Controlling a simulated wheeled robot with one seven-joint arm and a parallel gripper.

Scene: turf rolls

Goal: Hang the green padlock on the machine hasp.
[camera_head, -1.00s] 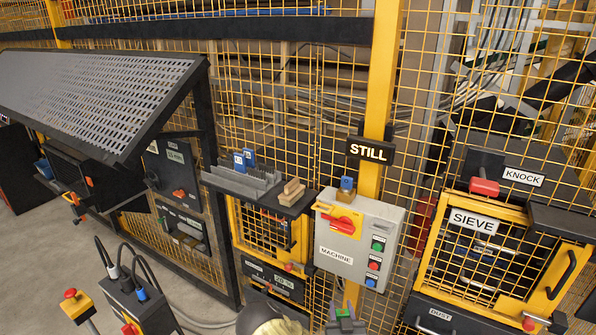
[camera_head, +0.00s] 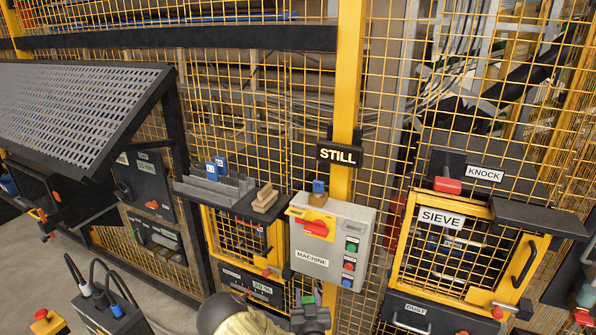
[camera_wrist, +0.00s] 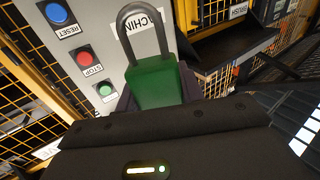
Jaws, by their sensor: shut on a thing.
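The green padlock (camera_wrist: 156,88) is upright in the wrist view, its grey shackle (camera_wrist: 146,22) loop at the top. My gripper (camera_wrist: 152,100) is shut on its green body. In the head view my gripper (camera_head: 310,308) is at the bottom edge, with a bit of the green padlock (camera_head: 308,299) showing on top. The grey machine box (camera_head: 331,245), labelled MACHINE, stands above and beyond it. A red handle (camera_head: 316,228) on a yellow plate is at its upper left. I cannot make out the hasp clearly. The padlock appears apart from the box.
A brass block with a blue top (camera_head: 318,190) stands on the box. A shelf to its left holds wooden blocks (camera_head: 265,198) and a grey rack (camera_head: 217,190) with blue tags. The SIEVE cage (camera_head: 455,255) is to the right. A yellow post (camera_head: 346,90) rises behind.

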